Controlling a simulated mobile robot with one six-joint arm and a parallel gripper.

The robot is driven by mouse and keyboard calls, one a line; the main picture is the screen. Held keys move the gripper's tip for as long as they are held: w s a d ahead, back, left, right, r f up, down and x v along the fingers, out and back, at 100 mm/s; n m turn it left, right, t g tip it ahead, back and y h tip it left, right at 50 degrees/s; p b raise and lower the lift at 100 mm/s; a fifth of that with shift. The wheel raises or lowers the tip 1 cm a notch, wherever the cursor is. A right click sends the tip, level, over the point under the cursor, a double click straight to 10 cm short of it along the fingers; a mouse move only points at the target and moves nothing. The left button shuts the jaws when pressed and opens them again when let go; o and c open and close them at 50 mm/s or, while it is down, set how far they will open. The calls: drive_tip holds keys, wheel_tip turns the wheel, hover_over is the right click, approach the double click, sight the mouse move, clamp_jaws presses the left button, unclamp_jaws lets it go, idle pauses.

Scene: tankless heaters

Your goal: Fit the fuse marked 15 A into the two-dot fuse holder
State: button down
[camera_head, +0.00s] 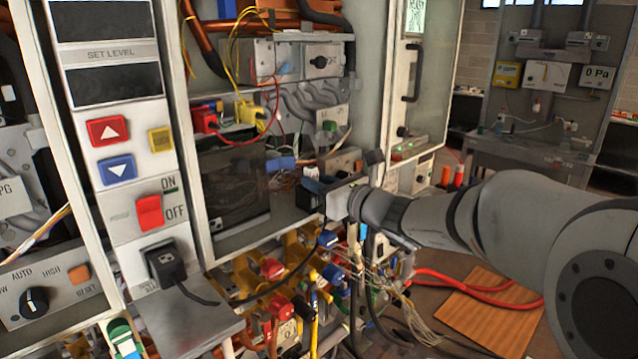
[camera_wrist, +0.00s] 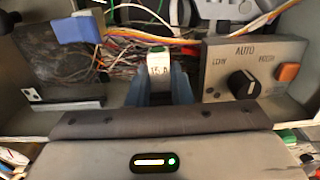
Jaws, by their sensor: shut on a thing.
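My gripper (camera_wrist: 160,88) is shut on a small white fuse (camera_wrist: 159,70) in the wrist view. The fuse reads 15 A and has a green end pointing away from me. It is held upright between the two blue-grey fingers, in front of a bundle of thin wires.
In the wrist view, a control panel (camera_wrist: 256,72) with a black knob stands close on the right. A blue block (camera_wrist: 78,28) and a dark bar (camera_wrist: 66,104) are on the left. Pipes, valves and cables (camera_head: 290,275) crowd below my gripper in the head view.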

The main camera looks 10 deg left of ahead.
drive_tip(key=shift+f, duration=0.2)
drive_tip(key=c, duration=1.3)
unclamp_jaws()
